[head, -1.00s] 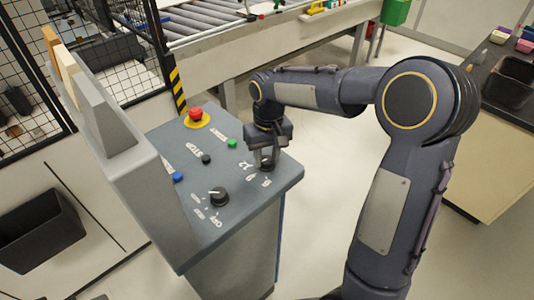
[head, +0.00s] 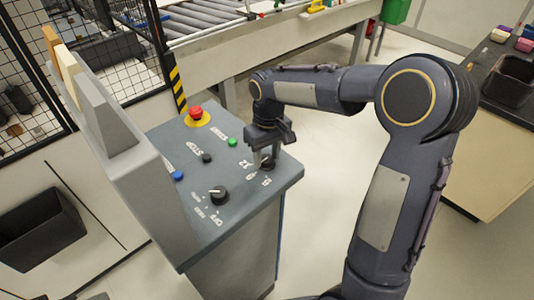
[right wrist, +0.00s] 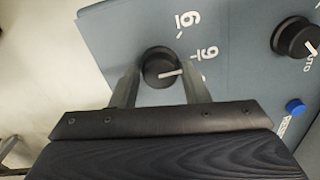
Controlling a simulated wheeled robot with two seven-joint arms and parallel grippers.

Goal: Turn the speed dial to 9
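The speed dial (right wrist: 157,62) is a small black knob with a white pointer line, near the right corner of the grey control panel (head: 226,212). In the right wrist view its pointer is aimed right, toward one finger, a little below the nearer printed number. The labels look turned over there, and the number behind the finger is hidden. My right gripper (right wrist: 161,75) has one finger on each side of the dial and looks closed on it. In the head view the right gripper (head: 265,158) stands over the dial and partly covers it. My left gripper is not in view.
The panel also carries a red emergency button (head: 196,112), a green button (head: 233,142), a black button (head: 207,158), a blue button (head: 178,175) and a larger black knob (head: 218,195). A grey upright housing (head: 140,165) borders the panel's left side. Open floor lies right of it.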

